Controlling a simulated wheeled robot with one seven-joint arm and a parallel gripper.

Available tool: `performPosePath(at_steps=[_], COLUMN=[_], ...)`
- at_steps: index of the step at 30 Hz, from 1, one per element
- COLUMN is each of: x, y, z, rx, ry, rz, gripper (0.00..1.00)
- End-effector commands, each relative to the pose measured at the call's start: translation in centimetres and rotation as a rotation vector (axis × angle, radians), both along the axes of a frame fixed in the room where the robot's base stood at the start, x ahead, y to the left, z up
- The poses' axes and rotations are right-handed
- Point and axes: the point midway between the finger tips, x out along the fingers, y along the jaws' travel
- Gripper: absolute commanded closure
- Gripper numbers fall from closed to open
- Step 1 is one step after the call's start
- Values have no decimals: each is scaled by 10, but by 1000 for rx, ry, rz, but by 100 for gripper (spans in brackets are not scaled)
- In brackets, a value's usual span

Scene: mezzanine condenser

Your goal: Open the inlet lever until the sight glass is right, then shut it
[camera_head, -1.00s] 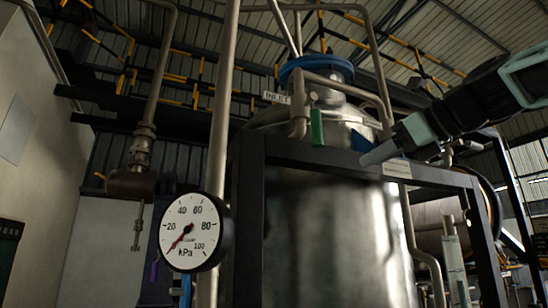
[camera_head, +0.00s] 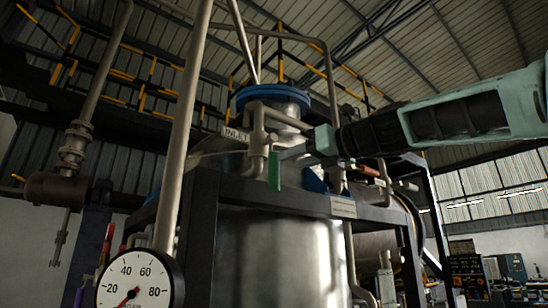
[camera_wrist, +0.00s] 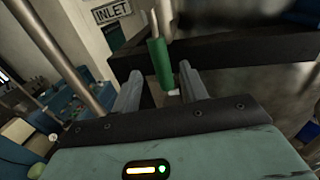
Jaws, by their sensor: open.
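The inlet lever has a green grip (camera_head: 274,171) that hangs down from the pipe beside the INLET sign (camera_head: 237,135). My gripper (camera_head: 292,152) is just right of the lever in the head view. In the wrist view my gripper (camera_wrist: 160,72) is open. The green grip (camera_wrist: 159,62) shows between the two fingers, near their tips, and I see no clear contact. The INLET sign (camera_wrist: 111,11) is at upper left there. I cannot make out a sight glass in either view.
A round kPa gauge (camera_head: 135,285) is at lower left, its needle near the low end. A dark frame (camera_head: 255,190) crosses in front of the steel tank (camera_head: 265,250). An orange-red handle (camera_head: 369,171) and a blue part (camera_head: 313,181) are right of the lever.

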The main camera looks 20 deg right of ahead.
Motion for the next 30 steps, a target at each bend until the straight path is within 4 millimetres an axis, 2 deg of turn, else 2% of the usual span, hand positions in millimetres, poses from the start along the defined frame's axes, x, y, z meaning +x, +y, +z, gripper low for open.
performPosePath(at_steps=[1, 6, 12, 24, 29, 30], x=[10, 37, 57, 62, 62, 62], y=[6, 21, 32, 35, 35, 35], z=[3, 3, 1, 0, 0, 0], rx=[0, 0, -1, -2, -1, -1], ry=[4, 2, 0, -1, 0, 0], rz=[2, 1, 0, 0, 0, 0], gripper=[56, 56, 56, 56, 100, 100])
